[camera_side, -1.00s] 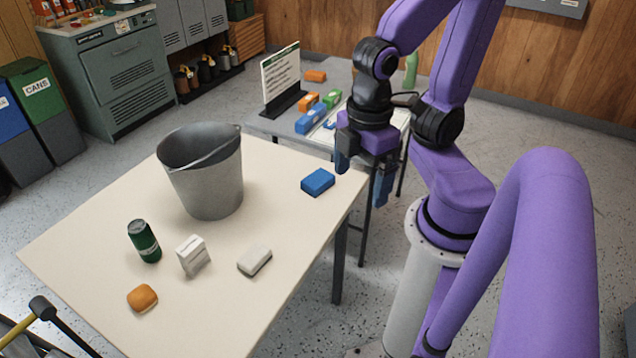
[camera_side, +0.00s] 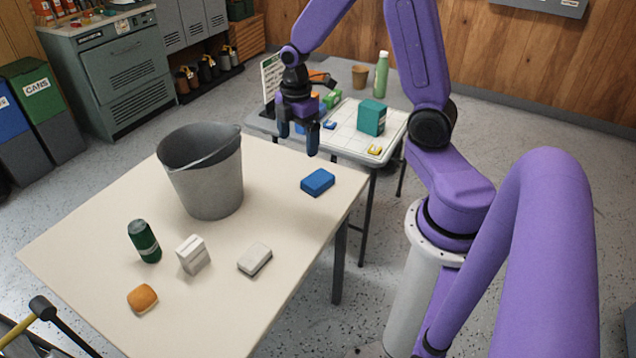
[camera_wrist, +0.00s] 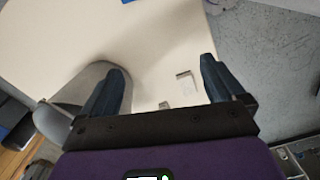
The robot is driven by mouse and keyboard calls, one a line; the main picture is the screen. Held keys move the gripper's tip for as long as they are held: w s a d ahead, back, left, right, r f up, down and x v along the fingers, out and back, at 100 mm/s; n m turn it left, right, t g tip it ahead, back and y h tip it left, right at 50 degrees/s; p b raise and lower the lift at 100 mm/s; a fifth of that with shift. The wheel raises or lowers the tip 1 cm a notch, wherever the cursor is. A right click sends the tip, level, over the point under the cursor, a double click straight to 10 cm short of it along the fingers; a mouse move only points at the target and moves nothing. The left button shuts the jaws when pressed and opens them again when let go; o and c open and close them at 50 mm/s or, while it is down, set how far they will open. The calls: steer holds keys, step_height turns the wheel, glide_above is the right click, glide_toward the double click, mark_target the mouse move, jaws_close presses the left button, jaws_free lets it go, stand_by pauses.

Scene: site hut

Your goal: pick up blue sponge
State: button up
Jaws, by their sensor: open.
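The blue sponge (camera_side: 318,182) is a flat block lying on the cream table (camera_side: 110,238), near its right edge. In the wrist view, a blue piece that looks like the sponge (camera_wrist: 125,1) is cut off at the top edge. My gripper (camera_side: 298,139) is open and empty. In the side view it hangs up and left of the sponge, apart from it, with fingers pointing down. In the wrist view both fingers (camera_wrist: 160,82) are spread with nothing held between them.
A grey bucket (camera_side: 208,185) stands left of the sponge. A green can (camera_side: 144,241), white box (camera_side: 193,255), whitish block (camera_side: 255,260) and orange item (camera_side: 143,298) sit nearer the front. Behind, a second table holds a teal box (camera_side: 371,118) and green bottle (camera_side: 381,75).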

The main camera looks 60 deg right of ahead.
glide_toward(318, 178)
steer(key=shift+n, duration=0.4)
steer(key=f, duration=0.5)
steer(key=shift+d, duration=0.25)
steer(key=shift+a+f, duration=0.2)
steer(key=shift+f, duration=2.35)
steer(key=c, duration=1)
